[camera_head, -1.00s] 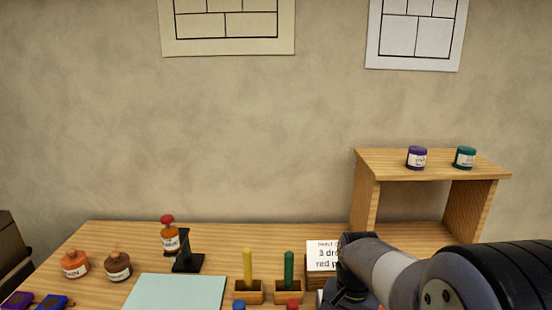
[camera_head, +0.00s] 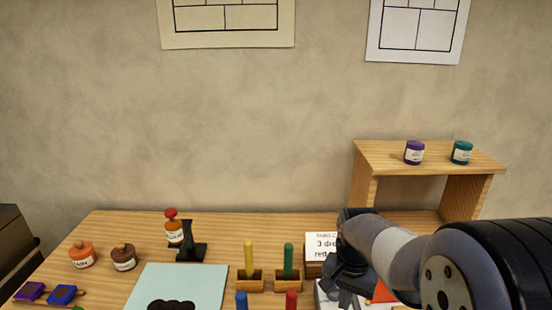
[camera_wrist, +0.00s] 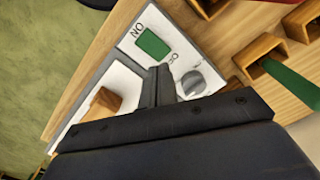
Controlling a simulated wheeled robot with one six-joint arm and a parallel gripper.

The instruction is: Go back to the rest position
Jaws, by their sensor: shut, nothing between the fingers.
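My gripper (camera_head: 342,292) is at the front right of the table, beside the card with writing (camera_head: 322,244). In the wrist view its two dark fingers (camera_wrist: 163,82) are together with nothing between them. Below them is a white panel (camera_wrist: 126,84) with a green rectangle (camera_wrist: 152,44) marked with lettering and a grey knob (camera_wrist: 193,82). The fingertips appear between the green rectangle and the knob; I cannot tell whether they touch the panel.
A green stick (camera_head: 288,260) and a yellow stick (camera_head: 249,258) stand in wooden holders left of my gripper. A shelf (camera_head: 430,158) with a purple jar (camera_head: 414,153) and a teal jar (camera_head: 461,153) stands behind. A pale sheet (camera_head: 205,280) lies at centre left.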

